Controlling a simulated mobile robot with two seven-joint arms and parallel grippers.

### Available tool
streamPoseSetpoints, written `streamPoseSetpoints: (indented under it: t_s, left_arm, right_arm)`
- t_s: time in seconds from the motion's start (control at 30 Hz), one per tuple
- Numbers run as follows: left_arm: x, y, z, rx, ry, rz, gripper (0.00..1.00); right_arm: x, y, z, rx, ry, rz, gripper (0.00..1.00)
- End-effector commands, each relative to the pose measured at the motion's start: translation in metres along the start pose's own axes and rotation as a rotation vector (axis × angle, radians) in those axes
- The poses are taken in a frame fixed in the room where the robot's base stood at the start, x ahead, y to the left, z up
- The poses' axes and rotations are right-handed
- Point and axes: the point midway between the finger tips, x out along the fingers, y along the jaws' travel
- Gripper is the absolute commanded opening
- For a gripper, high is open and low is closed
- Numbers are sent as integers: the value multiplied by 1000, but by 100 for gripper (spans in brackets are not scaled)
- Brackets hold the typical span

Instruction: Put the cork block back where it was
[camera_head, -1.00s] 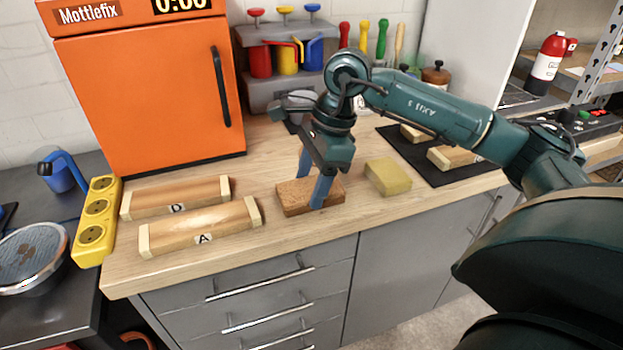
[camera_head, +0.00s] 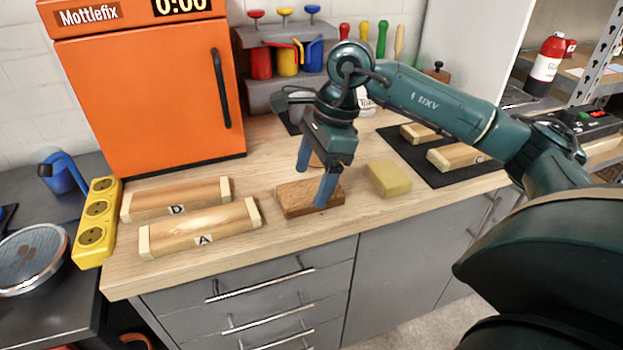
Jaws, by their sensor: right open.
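The brown cork block (camera_head: 296,200) lies flat on the wooden worktop near its front edge, right of the long wood piece marked A. My right gripper (camera_head: 315,178) is open above and around the block's right part. One finger stands behind the block; the other hangs in front of its right end and hides part of it. Whether a finger touches the block I cannot tell. A small tan thing (camera_head: 315,160) shows between the fingers, mostly hidden. My left gripper is not in view.
A yellow-green block (camera_head: 388,178) sits close right of the cork block. Long wood pieces D (camera_head: 172,199) and A (camera_head: 200,229) lie left. A black mat (camera_head: 440,177) with wood pieces is at right. An orange cabinet (camera_head: 150,95) stands behind left.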

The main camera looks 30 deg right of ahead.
Motion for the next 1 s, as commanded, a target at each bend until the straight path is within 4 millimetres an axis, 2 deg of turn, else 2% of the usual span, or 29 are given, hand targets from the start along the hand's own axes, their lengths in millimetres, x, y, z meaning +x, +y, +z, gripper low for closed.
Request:
streamPoseSetpoints:
  t_s: [0.2,0.43,0.63,1.0]
  left_arm:
    - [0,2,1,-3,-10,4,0]
    - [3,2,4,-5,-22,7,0]
    - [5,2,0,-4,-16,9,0]
    - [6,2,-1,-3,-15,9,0]
  right_arm:
    - [-50,-1,0,1,-1,-6,77]
    - [-91,0,0,0,-1,-4,77]
    - [-105,0,0,0,0,0,77]
    - [-105,0,0,0,1,0,77]
